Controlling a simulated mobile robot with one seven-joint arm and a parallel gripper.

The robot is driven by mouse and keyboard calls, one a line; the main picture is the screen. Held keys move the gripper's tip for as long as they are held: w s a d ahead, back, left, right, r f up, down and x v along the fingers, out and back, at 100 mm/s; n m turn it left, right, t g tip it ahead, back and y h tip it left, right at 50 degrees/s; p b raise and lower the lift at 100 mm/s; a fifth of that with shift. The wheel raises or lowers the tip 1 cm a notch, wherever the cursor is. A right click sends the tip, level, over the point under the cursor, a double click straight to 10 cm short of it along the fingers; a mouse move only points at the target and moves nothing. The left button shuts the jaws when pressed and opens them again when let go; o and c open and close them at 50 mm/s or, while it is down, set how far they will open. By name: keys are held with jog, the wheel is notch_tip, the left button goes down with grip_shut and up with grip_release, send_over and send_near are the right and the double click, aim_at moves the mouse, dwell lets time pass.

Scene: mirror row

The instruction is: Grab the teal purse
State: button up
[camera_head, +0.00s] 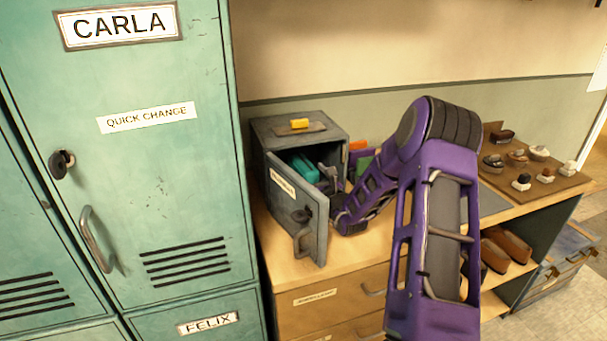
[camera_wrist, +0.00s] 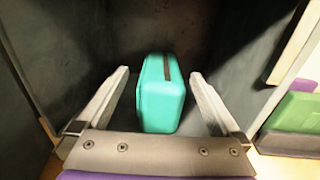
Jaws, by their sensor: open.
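The teal purse (camera_wrist: 160,95) is inside the small grey box (camera_head: 263,133), whose door (camera_head: 297,212) stands open. In the wrist view the purse stands upright with a dark strip along its top. My gripper (camera_wrist: 161,78) is open, with one finger on each side of the purse and a gap on both sides. In the head view the purse (camera_head: 303,168) shows partly in the doorway, and my gripper (camera_head: 325,178) reaches in at the right of the opening, partly hidden by the door and my arm.
The box stands on a wooden counter (camera_head: 280,262) beside teal lockers (camera_head: 150,200). A yellow item (camera_head: 299,123) lies on the box top. Green and purple items (camera_wrist: 293,125) stand just right of the box. A board with several small items (camera_head: 552,180) lies farther right.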

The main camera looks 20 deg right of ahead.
aim_at(304, 162)
jog(key=w, duration=0.5)
jog(key=shift+f, duration=0.1)
grip_shut()
dwell(0.4)
